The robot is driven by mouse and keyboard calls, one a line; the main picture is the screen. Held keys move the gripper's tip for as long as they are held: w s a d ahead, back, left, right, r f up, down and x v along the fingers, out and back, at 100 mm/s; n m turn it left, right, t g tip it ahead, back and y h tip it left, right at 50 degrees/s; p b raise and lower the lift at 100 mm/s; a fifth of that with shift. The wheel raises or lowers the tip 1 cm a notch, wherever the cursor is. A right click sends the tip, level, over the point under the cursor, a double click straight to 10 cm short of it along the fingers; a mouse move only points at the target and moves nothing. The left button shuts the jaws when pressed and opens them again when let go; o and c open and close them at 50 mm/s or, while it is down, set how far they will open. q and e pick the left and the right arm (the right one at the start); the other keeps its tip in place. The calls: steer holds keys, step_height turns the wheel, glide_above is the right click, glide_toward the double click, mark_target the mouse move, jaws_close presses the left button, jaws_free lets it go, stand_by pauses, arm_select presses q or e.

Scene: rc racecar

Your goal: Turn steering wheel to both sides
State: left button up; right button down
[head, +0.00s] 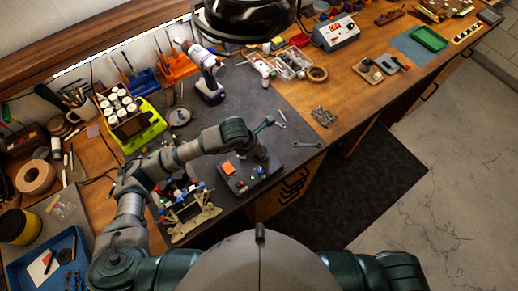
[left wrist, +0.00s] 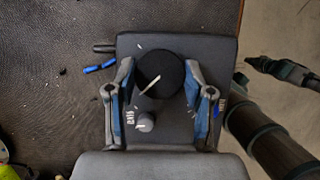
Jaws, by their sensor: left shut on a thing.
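A dark grey controller box (head: 250,177) with an orange patch lies at the front edge of the bench mat in the head view. In the left wrist view the same grey box (left wrist: 215,48) fills the middle. The black round steering wheel (left wrist: 160,72) sits on it, with a pale mark across its top. My left gripper (left wrist: 161,92) is over the box, with one blue-padded finger on each side of the wheel, closed on it. A small grey knob (left wrist: 145,123) shows below the wheel. In the head view my left gripper (head: 260,153) hides the wheel.
A tan frame with coloured parts (head: 190,214) stands left of the box. Wrenches (head: 306,144) lie to its right on the bench. A white drill-like tool (head: 207,75) and a yellow-green holder (head: 140,130) stand farther back. The mat behind the box is partly clear.

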stand_by(0.3)
arm_select(q)
steer(key=o, duration=1.2)
steer(key=shift+c, duration=0.2)
steer(key=v, duration=1.2)
steer(key=shift+d, duration=0.1)
